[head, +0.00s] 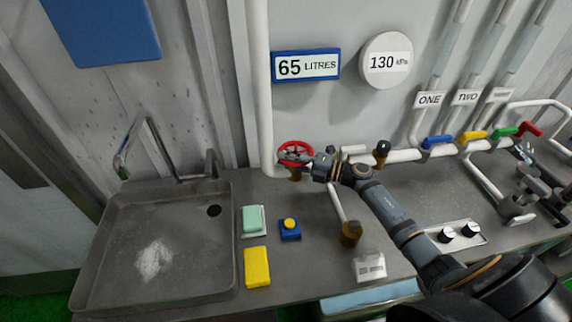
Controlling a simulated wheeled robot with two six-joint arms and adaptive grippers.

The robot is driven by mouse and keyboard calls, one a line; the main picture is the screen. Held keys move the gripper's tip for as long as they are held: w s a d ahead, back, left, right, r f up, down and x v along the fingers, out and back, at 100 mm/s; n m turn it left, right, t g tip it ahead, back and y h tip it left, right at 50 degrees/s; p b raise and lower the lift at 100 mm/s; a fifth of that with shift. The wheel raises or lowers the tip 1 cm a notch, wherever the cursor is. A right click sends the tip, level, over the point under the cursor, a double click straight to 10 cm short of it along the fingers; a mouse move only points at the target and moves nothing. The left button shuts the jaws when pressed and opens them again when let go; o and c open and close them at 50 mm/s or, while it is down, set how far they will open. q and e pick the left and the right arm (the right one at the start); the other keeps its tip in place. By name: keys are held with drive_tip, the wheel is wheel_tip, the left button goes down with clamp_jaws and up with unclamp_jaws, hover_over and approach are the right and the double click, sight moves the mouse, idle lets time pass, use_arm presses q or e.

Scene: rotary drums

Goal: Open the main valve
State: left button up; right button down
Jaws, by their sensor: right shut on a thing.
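A red handwheel valve (296,146), which looks like the main valve, sits on the pipework at the back of the counter, below the 65 LITRES display. My right arm reaches in from the lower right. Its gripper (298,158) is at the front of the wheel and shut on it, covering part of the rim and hub. How far the valve is turned cannot be told. My left gripper is not in view.
A sink (100,262) with a tap is at the left. A teal sponge (252,219), a yellow sponge (257,267) and a blue box with a yellow button (290,230) lie on the counter. Coloured lever valves (473,136) line the pipe at right.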

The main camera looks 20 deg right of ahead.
drive_tip(key=shift+s+g+y, duration=0.15)
drive_tip(key=shift+g+y, duration=0.15)
drive_tip(key=c, duration=1.3)
unclamp_jaws()
drive_tip(key=shift+n, duration=0.3)
